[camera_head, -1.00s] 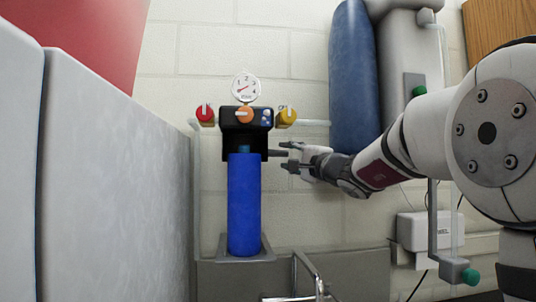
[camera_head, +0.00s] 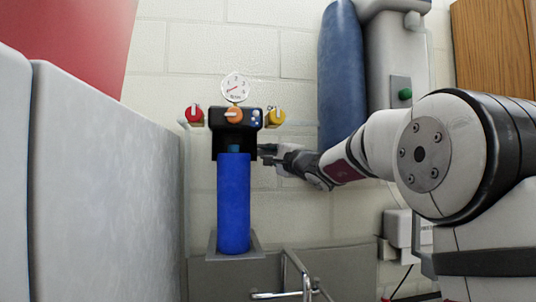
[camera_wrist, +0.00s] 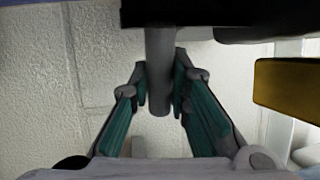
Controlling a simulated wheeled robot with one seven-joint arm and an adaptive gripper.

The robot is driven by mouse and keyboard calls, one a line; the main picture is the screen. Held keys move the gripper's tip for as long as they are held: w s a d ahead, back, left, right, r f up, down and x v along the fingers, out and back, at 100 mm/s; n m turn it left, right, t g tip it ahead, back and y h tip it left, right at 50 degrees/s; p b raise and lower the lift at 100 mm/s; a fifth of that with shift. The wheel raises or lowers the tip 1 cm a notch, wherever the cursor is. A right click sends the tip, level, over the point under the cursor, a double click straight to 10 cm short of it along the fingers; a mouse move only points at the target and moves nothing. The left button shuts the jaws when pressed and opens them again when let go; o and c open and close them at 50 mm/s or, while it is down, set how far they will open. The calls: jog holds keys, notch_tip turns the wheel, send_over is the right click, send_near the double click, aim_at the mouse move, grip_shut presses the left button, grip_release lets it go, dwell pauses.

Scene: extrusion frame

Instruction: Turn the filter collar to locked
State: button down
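The filter is a blue cylinder (camera_head: 234,205) under a black head (camera_head: 222,145). A small teal part (camera_head: 234,149) shows at the cylinder's top; I cannot tell whether it is the collar. In the wrist view a grey rod (camera_wrist: 160,60) sticks out from the dark body at the top, perhaps the collar's handle. My gripper (camera_head: 267,155) is just right of the black head. In the wrist view my gripper (camera_wrist: 160,95) has its teal-padded fingers on either side of the rod, very near it. They look open; contact cannot be made out.
Red (camera_head: 194,115), orange (camera_head: 233,115) and yellow (camera_head: 274,117) knobs and a gauge (camera_head: 235,87) are above the filter. The yellow knob is near my gripper in the wrist view (camera_wrist: 288,95). A blue tank (camera_head: 342,75) is behind my arm. A grey cabinet (camera_head: 105,180) is at left.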

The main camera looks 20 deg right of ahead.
aim_at(270, 153)
jog(key=shift+s+a+f+m+h+b, duration=0.15)
jog(key=shift+m+h+b, duration=0.4)
jog(key=shift+b, duration=1.55)
jog(key=s+m+h+b, duration=0.1)
jog(key=h+b, duration=0.1)
jog(key=b, duration=0.1)
jog(key=s+m+h+b, duration=0.1)
jog(key=h+b, duration=0.1)
jog(key=b, duration=0.2)
jog(key=s+m+h+b, duration=0.1)
jog(key=h+b, duration=0.1)
jog(key=b, duration=0.2)
jog(key=shift+s+f, duration=0.1)
jog(key=shift+f, duration=0.05)
jog(key=s+m+h+b, duration=0.1)
jog(key=m+h+b, duration=0.1)
jog(key=h, duration=0.1)
jog(key=shift+s+a+g+b, duration=0.25)
jog(key=shift+s+g+b, duration=0.1)
jog(key=shift+g+b, duration=0.05)
jog(key=s+a+m+g+h+p, duration=0.5)
jog(key=m+g+h, duration=0.4)
jog(key=h, duration=0.3)
jog(key=shift+s+r+g+p, duration=0.3)
jog(key=shift+s+g+p, duration=0.35)
jog(key=shift+p, duration=0.3)
